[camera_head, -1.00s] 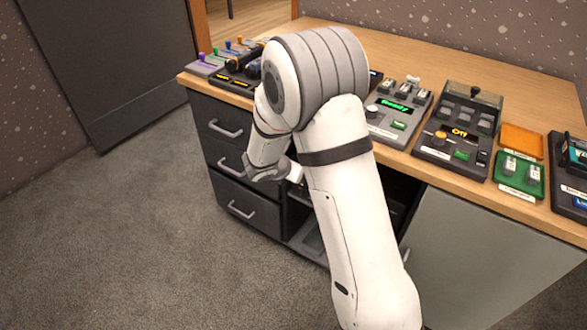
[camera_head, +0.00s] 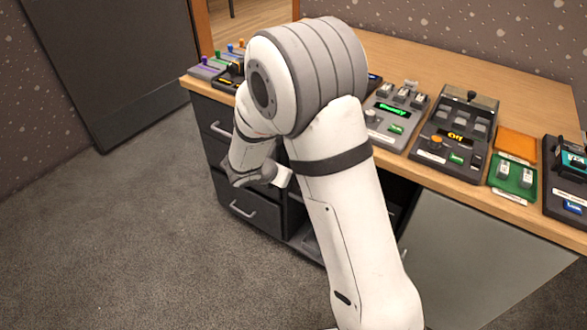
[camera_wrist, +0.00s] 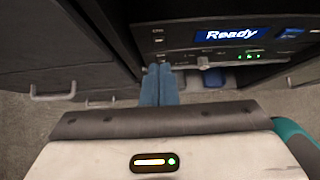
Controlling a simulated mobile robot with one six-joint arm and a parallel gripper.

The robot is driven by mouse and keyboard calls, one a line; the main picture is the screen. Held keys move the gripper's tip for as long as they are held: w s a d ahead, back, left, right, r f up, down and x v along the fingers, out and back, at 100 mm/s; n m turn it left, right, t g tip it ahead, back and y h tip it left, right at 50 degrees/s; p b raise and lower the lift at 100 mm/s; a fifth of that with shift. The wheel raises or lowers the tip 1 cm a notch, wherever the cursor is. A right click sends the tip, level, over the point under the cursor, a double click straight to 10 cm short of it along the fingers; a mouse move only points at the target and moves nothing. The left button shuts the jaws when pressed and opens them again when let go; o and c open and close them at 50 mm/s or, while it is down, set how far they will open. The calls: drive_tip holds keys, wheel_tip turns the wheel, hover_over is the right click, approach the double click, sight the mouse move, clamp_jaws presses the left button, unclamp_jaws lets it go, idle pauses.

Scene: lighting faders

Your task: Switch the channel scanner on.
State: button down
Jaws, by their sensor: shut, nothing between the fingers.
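No label I can read names the channel scanner. In the wrist view, a dark unit (camera_wrist: 185,58) shows a blue "Ready" display, with a row of small controls and green lights below. My gripper (camera_wrist: 161,72) is shut and empty, its blue fingertips in front of that unit's lower left part; contact cannot be told.
Dark drawers with bar handles (camera_head: 242,209) are at the desk's left front. A green tray (camera_head: 514,178) with two switches and another console (camera_head: 565,180) stand at the right. Coloured faders (camera_head: 215,62) are at the far left. My arm hides the desk's middle.

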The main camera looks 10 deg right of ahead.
drive_tip(key=p+v, duration=0.2)
drive_tip(key=v, duration=0.5)
drive_tip(key=shift+w+d+r, duration=0.25)
drive_tip(key=shift+r, duration=0.1)
drive_tip(key=s+d+r+m+g+p, duration=0.2)
drive_tip(key=s+d+r+m+p, duration=0.3)
drive_tip(key=r, duration=0.4)
drive_tip(key=s+d+r+m+g+p, duration=0.2)
drive_tip(key=s+d+r+m+p, duration=0.25)
drive_tip(key=r+m+p, duration=0.35)
drive_tip(key=s+d+r+m+y+p, duration=0.2)
drive_tip(key=s+r+m+y+p, duration=0.4)
drive_tip(key=s+r+m+p, duration=0.3)
drive_tip(key=s+r+m, duration=0.4)
drive_tip(key=r+m, duration=0.1)
drive_tip(key=r, duration=0.4)
drive_tip(key=shift+s+m+p, duration=0.3)
drive_tip(key=shift+s+p, duration=0.05)
drive_tip(key=shift+p, duration=0.05)
drive_tip(key=shift+s, duration=0.1)
